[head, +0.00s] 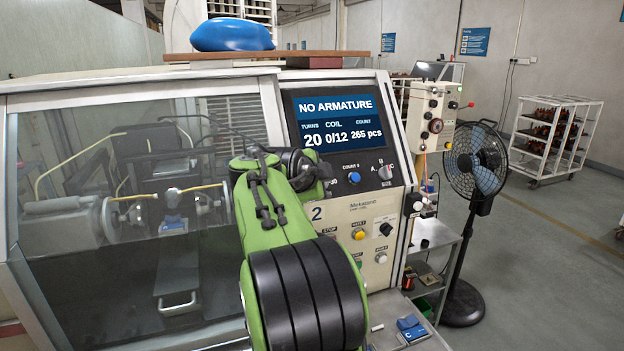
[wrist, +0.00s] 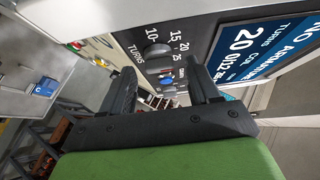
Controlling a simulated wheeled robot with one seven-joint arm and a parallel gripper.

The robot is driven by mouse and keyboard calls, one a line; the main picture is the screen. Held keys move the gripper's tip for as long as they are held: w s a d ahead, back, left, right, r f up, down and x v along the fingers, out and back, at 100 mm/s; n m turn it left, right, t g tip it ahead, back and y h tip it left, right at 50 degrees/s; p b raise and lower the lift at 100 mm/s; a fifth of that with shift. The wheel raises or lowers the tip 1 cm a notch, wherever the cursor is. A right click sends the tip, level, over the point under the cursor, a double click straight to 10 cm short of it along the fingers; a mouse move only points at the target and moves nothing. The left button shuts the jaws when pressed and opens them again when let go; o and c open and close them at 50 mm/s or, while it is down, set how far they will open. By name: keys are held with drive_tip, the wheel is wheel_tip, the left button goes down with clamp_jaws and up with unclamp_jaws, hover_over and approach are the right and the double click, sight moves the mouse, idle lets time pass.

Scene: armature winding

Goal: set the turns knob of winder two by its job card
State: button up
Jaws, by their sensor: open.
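Winder two (head: 317,213), marked "2", stands in front of me. Its screen (head: 334,118) reads NO ARMATURE, turns 20, coil 0/12, count 265 pcs. In the wrist view the turns knob (wrist: 157,51) is a dark round knob with 10, 15, 20 and 25 printed around it; its pointer is too small to read. In the head view my arm hides this knob. My gripper (wrist: 161,68) is open and empty, its fingers pointing at the panel near the knob, apparently short of it. A blue item marked C (head: 411,328) lies at lower right; I cannot read job details on it.
The blue count knob (head: 354,178) and the size knob (head: 386,172) sit right of my gripper. Lower are a yellow button (head: 359,234) and a black switch (head: 385,229).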

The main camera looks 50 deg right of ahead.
drive_tip(key=v, duration=1.4)
drive_tip(key=shift+a+r+p, duration=0.2)
drive_tip(key=shift+a+p, duration=0.15)
drive_tip(key=shift+s, duration=0.1)
